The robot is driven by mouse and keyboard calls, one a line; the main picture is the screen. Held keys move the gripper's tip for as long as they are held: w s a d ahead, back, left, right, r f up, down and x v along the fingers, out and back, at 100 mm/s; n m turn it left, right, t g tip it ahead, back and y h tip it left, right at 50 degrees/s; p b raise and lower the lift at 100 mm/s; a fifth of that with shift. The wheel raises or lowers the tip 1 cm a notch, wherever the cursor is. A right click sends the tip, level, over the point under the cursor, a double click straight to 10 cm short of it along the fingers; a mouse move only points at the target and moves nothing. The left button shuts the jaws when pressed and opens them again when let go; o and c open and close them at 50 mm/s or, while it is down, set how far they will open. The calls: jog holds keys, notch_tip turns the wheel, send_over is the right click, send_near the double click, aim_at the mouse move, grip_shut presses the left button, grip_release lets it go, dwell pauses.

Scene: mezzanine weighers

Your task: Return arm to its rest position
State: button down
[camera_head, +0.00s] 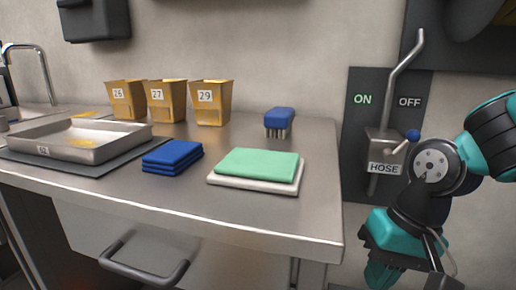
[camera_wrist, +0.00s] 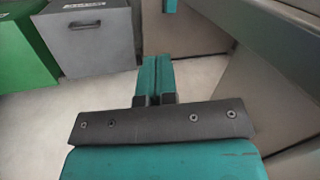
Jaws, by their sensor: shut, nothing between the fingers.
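My arm, teal and black, is folded at the right of the head view, in front of the hose panel and beside the counter's right edge. My gripper (camera_wrist: 155,80) shows in the wrist view with its two teal fingers pressed together and nothing between them. It points down toward a pale floor. In the head view the lower teal part of my arm hangs beside the counter, and the fingertips are hard to make out there.
The steel counter (camera_head: 245,207) holds a tray (camera_head: 110,150), blue cloths (camera_head: 172,157), a green cloth (camera_head: 258,164), a brush (camera_head: 279,121) and three numbered tubs (camera_head: 210,103). A hose lever (camera_head: 403,60) is behind my arm. Grey (camera_wrist: 92,40) and green (camera_wrist: 22,50) bins stand on the floor.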

jog(key=s+a+r+n+y+p, duration=0.1)
jog(key=s+a+r+n, duration=0.2)
jog(key=s+r+n, duration=0.45)
notch_tip(320, 180, up, 24)
jog(key=s+p, duration=0.1)
jog(key=p, duration=2.4)
jog(key=shift+f+p, duration=0.15)
jog(key=shift+p, duration=0.2)
